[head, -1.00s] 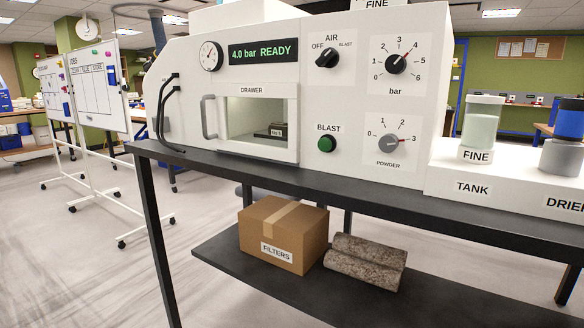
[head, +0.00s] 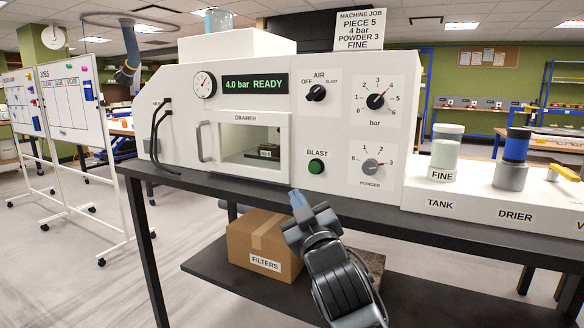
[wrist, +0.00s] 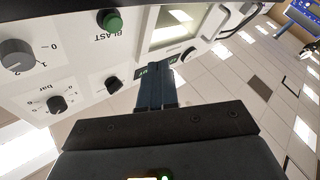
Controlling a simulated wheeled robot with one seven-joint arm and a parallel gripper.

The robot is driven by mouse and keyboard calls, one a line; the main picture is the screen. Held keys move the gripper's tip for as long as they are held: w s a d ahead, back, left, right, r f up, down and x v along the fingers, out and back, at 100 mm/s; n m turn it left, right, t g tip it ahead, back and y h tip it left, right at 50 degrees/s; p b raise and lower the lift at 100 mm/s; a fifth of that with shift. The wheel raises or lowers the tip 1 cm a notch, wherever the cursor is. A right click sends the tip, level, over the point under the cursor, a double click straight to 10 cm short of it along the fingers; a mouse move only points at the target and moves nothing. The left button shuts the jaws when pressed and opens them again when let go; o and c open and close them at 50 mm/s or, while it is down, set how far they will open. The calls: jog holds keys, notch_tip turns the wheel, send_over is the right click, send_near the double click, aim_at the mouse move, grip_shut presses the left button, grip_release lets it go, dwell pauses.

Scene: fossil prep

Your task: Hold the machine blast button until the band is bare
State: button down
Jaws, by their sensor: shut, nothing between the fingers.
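The green BLAST button (head: 316,167) sits on the front of the white machine (head: 305,128), right of the drawer window (head: 250,143). It also shows in the wrist view (wrist: 113,22), clear of the fingers. My gripper (head: 298,197) is shut and empty, below and slightly left of the button, apart from it. Its blue fingers show in the wrist view (wrist: 158,72). A small dark labelled piece (head: 268,152) lies behind the drawer window; its band cannot be made out. The display (head: 254,84) reads "4.0 bar READY".
The AIR knob (head: 316,93), bar dial (head: 375,101) and POWDER dial (head: 370,167) surround the button. A job sign (head: 360,30) reads piece 5, 4 bar, powder 3, fine. The dark bench edge (head: 300,196) runs below. A FILTERS box (head: 262,245) stands on the lower shelf.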

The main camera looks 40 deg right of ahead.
aim_at(314, 168)
jog(key=r, duration=0.1)
jog(key=w+r, duration=0.1)
jog(key=shift+w+r, duration=0.3)
jog(key=w+d+p, duration=0.1)
jog(key=d+p, duration=0.3)
jog(key=w+d+p, duration=0.1)
jog(key=d+p, duration=0.1)
jog(key=shift+w+d+r, duration=0.25)
jog(key=shift+w+d, duration=0.05)
jog(key=shift+w+d+f+p, duration=0.15)
jog(key=shift+d+p, duration=0.25)
jog(key=shift+p, duration=0.05)
jog(key=shift+w+d+f+p, duration=0.1)
jog(key=shift+d+f+p, duration=0.05)
jog(key=shift+d+p, duration=0.25)
jog(key=shift+d, duration=0.1)
dwell(1.3)
jog(key=shift+w+d+r+p, duration=0.15)
jog(key=shift+d+p, duration=0.1)
jog(key=shift+p, duration=0.3)
